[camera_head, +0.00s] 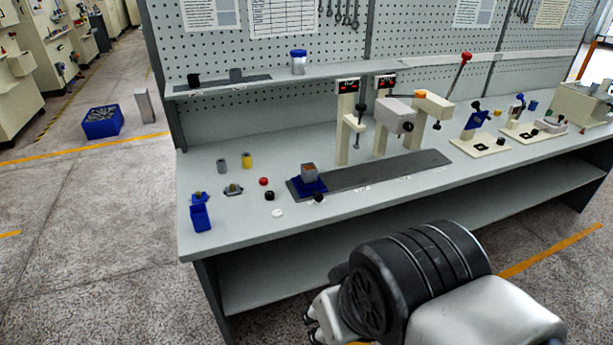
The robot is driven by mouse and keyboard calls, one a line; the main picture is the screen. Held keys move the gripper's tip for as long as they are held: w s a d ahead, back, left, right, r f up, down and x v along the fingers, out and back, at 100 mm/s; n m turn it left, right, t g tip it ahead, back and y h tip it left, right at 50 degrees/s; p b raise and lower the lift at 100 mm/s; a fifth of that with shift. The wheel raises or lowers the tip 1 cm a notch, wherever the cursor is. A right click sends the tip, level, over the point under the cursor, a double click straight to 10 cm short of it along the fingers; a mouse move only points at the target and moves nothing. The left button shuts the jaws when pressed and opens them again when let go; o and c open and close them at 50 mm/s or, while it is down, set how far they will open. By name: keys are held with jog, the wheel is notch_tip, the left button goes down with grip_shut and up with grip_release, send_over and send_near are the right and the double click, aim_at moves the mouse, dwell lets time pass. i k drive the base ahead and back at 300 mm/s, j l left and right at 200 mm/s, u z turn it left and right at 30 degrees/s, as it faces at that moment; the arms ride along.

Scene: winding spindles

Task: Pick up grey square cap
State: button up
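A small grey flat piece with a raised middle (233,189) lies on the left part of the workbench; it may be the grey square cap, but it is too small to be sure. A grey square block with a brownish top (309,171) sits in a blue holder (308,187) on the dark strip, to its right. My gripper (314,322) shows only partly at the bottom, below and in front of the bench, apart from all these things. My own wrist hides most of it, so its opening cannot be made out.
Presses (394,120) stand behind the dark strip (390,171). A shelf (265,87) overhangs the back.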

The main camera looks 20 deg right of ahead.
aim_at(232, 189)
jog(key=i+j+z, duration=0.2)
jog(key=i+j, duration=0.25)
jog(key=i+j+z, duration=0.2)
jog(key=i+j, duration=0.2)
jog(key=i+j+z, duration=0.2)
jog(key=i+j, duration=0.15)
jog(key=j, duration=0.3)
